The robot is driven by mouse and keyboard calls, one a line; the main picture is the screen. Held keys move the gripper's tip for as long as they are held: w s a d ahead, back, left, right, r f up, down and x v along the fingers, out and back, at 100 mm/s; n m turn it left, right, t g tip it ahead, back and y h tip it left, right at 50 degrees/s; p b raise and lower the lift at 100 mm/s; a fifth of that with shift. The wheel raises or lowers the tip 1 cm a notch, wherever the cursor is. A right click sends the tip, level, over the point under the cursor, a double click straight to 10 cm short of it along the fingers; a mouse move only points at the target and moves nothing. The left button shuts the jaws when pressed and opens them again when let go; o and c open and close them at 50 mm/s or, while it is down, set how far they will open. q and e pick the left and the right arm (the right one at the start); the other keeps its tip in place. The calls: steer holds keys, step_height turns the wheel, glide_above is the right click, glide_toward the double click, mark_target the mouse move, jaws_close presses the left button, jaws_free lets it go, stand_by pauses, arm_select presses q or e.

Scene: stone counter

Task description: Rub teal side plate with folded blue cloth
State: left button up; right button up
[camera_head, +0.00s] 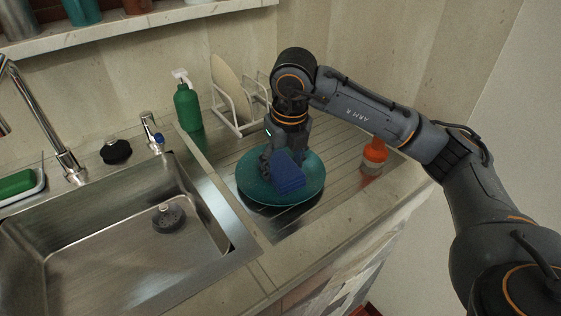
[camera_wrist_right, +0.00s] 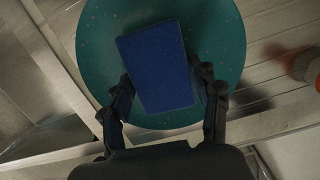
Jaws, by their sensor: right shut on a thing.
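The teal side plate (camera_head: 308,176) lies on the drainboard to the right of the sink. The folded blue cloth (camera_head: 288,174) is over the plate's middle. My right gripper (camera_head: 279,160) points down at the plate and is shut on the cloth. In the right wrist view the cloth (camera_wrist_right: 158,66) sits between the two fingers of the right gripper (camera_wrist_right: 164,98), with the teal plate (camera_wrist_right: 98,40) behind it. I cannot tell for sure whether the cloth touches the plate. My left gripper does not show.
A plate rack (camera_head: 236,112) and a green soap bottle (camera_head: 187,106) stand behind the plate. An orange-topped bottle (camera_head: 374,155) stands close on its right. The drainboard's front strip is clear.

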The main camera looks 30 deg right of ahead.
steer(key=shift+s+d+f+b, duration=0.15)
steer(key=shift+d+f+b, duration=0.15)
steer(key=shift+d, duration=0.25)
steer(key=shift+w+d+r, duration=0.2)
steer(key=shift+w+d, duration=0.05)
steer(key=shift+w, duration=0.2)
steer(key=shift+a+r, duration=0.2)
steer(key=shift+a, duration=0.3)
step_height(320, 180, up, 5)
steer(key=p, duration=0.4)
steer(key=shift+r, duration=0.1)
steer(key=shift+r+p, duration=0.95)
steer(key=shift+r, duration=0.3)
